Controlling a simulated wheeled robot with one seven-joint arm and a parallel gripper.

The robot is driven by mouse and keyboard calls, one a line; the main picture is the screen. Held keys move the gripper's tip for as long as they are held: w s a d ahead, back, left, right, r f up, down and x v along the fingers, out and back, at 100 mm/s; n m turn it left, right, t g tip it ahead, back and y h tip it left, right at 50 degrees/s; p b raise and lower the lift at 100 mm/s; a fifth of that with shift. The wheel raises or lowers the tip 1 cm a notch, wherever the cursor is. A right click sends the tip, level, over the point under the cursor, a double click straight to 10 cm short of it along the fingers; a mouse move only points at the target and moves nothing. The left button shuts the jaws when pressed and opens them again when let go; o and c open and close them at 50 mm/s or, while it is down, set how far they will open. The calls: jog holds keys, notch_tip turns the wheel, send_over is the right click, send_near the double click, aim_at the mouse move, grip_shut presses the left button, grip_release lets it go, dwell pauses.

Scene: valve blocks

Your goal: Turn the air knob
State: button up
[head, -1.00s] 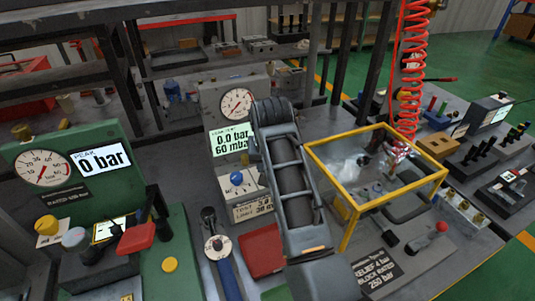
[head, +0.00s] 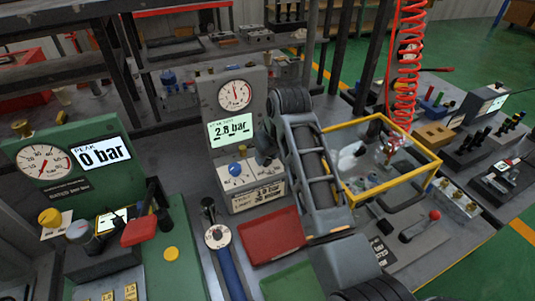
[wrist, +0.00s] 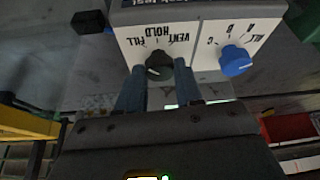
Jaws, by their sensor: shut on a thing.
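The black knob (wrist: 158,62), marked FILL, HOLD and VENT, is on the white panel of the grey test unit (head: 208,98), upside down in the wrist view. My gripper (wrist: 159,78) is shut on this knob, one finger on each side. In the head view my gripper (head: 266,152) is at the right side of the unit's front, and the arm hides the black knob. A blue knob (wrist: 235,60), marked A, B, C and ALL, is beside it and shows in the head view (head: 235,169). The unit's screen (head: 230,130) reads 2.8 bar.
A green unit (head: 60,185) with a gauge and a 0 bar screen stands at the left. A red plate (head: 272,236) lies in front of the grey unit. A yellow-framed clear box (head: 425,182) and red coiled hose (head: 405,70) are right of my arm.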

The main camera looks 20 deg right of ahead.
jog(key=o, duration=1)
jog(key=shift+o, duration=0.2)
jog(key=v, duration=0.7)
jog(key=shift+r+b, duration=0.4)
jog(key=shift+b, duration=0.05)
jog(key=shift+s, duration=0.2)
